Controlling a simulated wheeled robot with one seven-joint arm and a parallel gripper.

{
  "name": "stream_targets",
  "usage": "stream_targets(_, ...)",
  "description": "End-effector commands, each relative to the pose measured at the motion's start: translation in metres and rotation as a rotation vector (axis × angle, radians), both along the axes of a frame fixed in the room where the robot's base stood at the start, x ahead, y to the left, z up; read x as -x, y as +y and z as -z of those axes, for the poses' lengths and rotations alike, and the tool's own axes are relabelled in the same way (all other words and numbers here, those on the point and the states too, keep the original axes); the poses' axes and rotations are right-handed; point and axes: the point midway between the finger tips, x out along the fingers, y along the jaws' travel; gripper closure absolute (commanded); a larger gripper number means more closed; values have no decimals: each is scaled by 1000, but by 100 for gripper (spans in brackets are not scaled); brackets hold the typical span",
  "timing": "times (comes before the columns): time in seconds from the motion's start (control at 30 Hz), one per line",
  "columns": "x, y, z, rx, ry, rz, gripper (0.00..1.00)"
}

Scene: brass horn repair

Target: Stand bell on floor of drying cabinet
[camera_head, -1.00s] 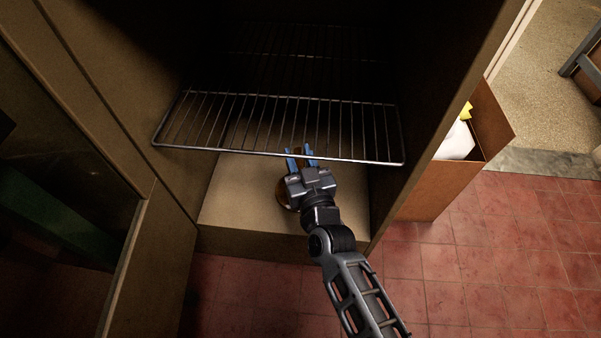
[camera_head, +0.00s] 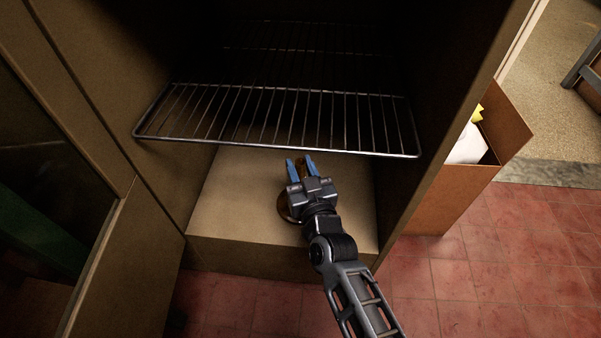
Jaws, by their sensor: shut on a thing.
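My gripper (camera_head: 300,167), with blue fingers, is inside the lower part of the drying cabinet (camera_head: 220,258), below the front edge of the wire shelf (camera_head: 290,149). It is shut on the bell (camera_head: 284,210). Only a brownish, brass-coloured curved edge of the bell shows, at the left of and below the gripper body; my gripper hides the rest. The bell is over the tan cabinet floor (camera_head: 225,200). I cannot tell whether it touches the floor.
The cabinet's right side wall (camera_head: 440,160) is close to my arm. The cabinet floor is bare to the left of the bell. A cardboard box (camera_head: 450,205) with white and yellow contents stands outside at the right, on red floor tiles (camera_head: 480,290).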

Motion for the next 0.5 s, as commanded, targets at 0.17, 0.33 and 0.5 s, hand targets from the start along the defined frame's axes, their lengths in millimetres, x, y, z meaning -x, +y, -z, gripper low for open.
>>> stream_targets(0.17, 0, 0, -2, 0, -1, 0, 100)
stream_targets(0.33, 0, 0, 2, 0, 0, 0, 66)
stream_targets(0.5, 0, 0, 1, 0, 0, 0, 50)
